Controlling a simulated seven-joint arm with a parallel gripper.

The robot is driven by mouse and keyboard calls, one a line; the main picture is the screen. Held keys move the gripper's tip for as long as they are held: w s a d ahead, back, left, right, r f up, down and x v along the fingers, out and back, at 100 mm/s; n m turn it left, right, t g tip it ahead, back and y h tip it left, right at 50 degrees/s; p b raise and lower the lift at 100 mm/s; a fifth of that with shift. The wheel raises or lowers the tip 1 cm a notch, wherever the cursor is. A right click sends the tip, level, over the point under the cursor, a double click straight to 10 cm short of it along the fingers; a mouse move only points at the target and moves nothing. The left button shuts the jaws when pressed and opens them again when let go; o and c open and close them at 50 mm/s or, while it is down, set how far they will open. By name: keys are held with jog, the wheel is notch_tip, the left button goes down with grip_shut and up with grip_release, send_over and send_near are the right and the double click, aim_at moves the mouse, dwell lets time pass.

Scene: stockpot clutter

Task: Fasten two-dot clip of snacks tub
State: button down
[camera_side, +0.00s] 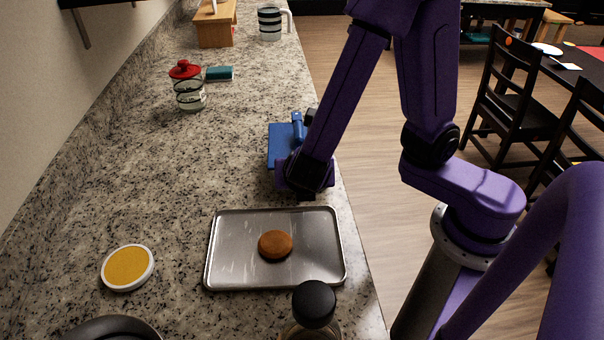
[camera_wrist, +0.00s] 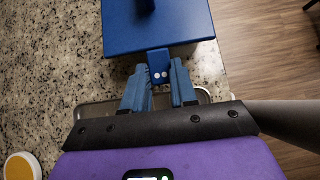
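The snacks tub (camera_side: 281,150) shows as a blue box on the counter near its right edge, partly hidden by my arm. In the wrist view, its blue lid (camera_wrist: 122,32) has a raised handle (camera_wrist: 146,5). The two-dot clip (camera_wrist: 158,63), a small blue tab with two white dots, sticks out from the lid's near edge. My gripper (camera_wrist: 160,78) has blue fingers, one on each side of the clip, apart from each other with counter showing between them. Contact with the clip is unclear. My gripper's tips are hidden in the side view (camera_side: 305,190).
A metal tray (camera_side: 222,250) with a brown round item (camera_side: 275,245) lies in front of the tub. A dark-capped jar (camera_side: 314,305), a white-rimmed yellow disc (camera_side: 128,267) and a red-lidded jar (camera_side: 189,92) stand around. Counter left of the tub is clear.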

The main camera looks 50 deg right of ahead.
jog(key=shift+w+d+r+g+y, duration=0.4)
jog(key=shift+w+d+g+y, duration=0.1)
jog(key=shift+g+y, duration=0.3)
jog(key=shift+w+d+r+g+y, duration=0.35)
jog(key=shift+d+g+y, duration=0.15)
jog(key=shift+g+y, duration=0.3)
jog(key=c, duration=0.9)
grip_release()
jog(key=v, duration=1.7)
jog(key=shift+s+r, duration=0.1)
jog(key=shift+r, duration=0.1)
